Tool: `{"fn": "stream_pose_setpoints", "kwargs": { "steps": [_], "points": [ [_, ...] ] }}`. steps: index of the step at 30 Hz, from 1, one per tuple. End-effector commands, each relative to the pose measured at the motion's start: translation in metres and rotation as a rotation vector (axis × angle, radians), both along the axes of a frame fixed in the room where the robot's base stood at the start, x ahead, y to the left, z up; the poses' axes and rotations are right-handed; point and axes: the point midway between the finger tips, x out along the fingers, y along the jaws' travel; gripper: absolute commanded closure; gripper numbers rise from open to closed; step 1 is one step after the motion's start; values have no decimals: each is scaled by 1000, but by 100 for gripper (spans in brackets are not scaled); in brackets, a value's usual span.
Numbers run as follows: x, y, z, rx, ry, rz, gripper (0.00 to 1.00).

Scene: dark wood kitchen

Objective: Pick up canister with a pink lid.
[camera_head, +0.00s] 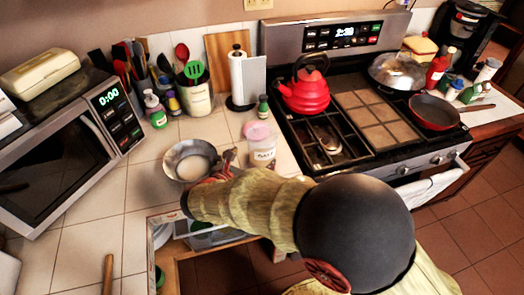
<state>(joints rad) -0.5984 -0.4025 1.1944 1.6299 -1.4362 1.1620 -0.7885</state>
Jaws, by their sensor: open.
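The canister (262,152) is whitish with a dark label and a pink lid (257,131). It stands upright on the tiled counter, left of the stove. My arm reaches in from the lower right across the front of the counter. My gripper (229,158) is at its far end, just left of the canister, and is open. The arm covers the area just below the canister, and much of the gripper is small and hard to make out. I cannot tell whether a finger touches the canister.
A metal pan (190,160) sits close left of my gripper. A small green bottle (263,108) and a paper towel holder (246,78) stand behind the canister. The stove with a red kettle (304,88) is to the right. An open drawer (215,240) lies below the counter edge.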

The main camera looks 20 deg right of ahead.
Motion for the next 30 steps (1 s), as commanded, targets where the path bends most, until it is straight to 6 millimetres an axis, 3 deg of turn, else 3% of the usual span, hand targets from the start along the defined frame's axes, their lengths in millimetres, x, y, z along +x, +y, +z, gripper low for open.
{"fn": "stream_pose_setpoints", "kwargs": {
  "steps": [16, 26, 30],
  "points": [
    [44, -42, -27, 3, -1, -7, 5],
    [48, -45, -26, 5, -1, -4, 5],
    [48, -45, -27, 5, -1, -4, 13]
  ]
}}
